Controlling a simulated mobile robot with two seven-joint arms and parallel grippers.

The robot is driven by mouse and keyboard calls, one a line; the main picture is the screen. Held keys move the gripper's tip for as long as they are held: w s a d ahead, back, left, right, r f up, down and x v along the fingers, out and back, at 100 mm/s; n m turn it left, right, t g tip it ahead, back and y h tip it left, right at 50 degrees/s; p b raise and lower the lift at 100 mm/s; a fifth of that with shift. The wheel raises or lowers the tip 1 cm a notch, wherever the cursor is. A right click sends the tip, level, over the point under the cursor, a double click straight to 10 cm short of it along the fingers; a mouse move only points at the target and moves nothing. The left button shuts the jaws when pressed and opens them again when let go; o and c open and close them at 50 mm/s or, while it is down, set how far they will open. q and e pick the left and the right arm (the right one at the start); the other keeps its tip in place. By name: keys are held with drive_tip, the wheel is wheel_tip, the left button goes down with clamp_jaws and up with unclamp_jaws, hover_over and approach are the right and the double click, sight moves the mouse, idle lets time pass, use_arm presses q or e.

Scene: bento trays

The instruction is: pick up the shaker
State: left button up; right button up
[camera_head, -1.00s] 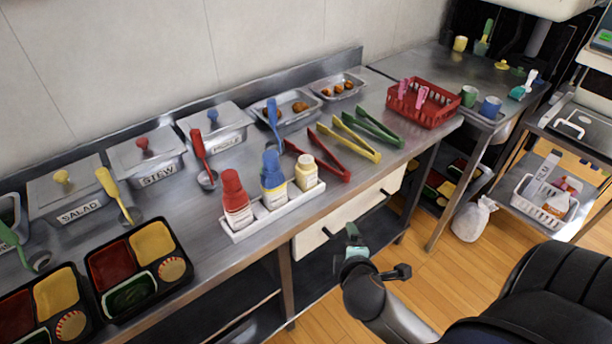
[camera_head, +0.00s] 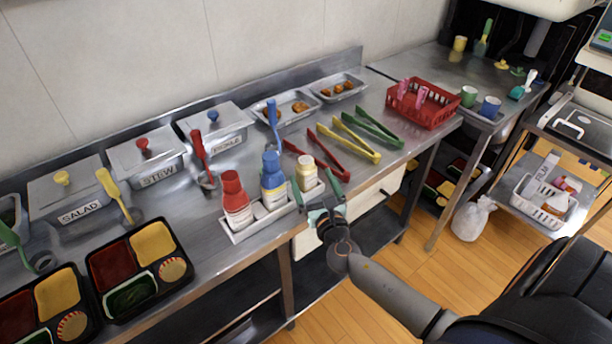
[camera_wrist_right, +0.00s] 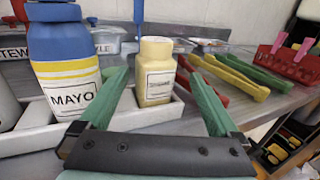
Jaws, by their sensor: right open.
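The shaker (camera_head: 306,176) is a small cream bottle with a pale cap and a label. It stands upright at the right end of a white tray (camera_head: 257,224). In the right wrist view the shaker (camera_wrist_right: 155,75) stands ahead, between the lines of the two green fingers. My right gripper (camera_head: 320,189) is open at the counter's front edge, close to the shaker on its near right side. Nothing is between its fingers that I can see clearly. My left gripper is not in view.
A blue mayo bottle (camera_head: 272,182) and a red bottle (camera_head: 236,200) share the tray, left of the shaker. Red tongs (camera_head: 332,158) and yellow tongs (camera_head: 352,142) lie to the right. Bento trays (camera_head: 138,268) sit at the left front.

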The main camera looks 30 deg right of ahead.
drive_tip(key=shift+a+x, duration=0.2)
drive_tip(key=shift+x, duration=1.4)
drive_tip(key=shift+a+x, duration=0.15)
drive_tip(key=shift+x, duration=1.5)
drive_tip(key=shift+w+f, duration=0.1)
drive_tip(key=shift+c, duration=0.2)
drive_tip(key=c, duration=1.4)
wheel_tip(320, 180, up, 10)
drive_tip(key=p, duration=0.6)
drive_tip(key=shift+c, duration=0.2)
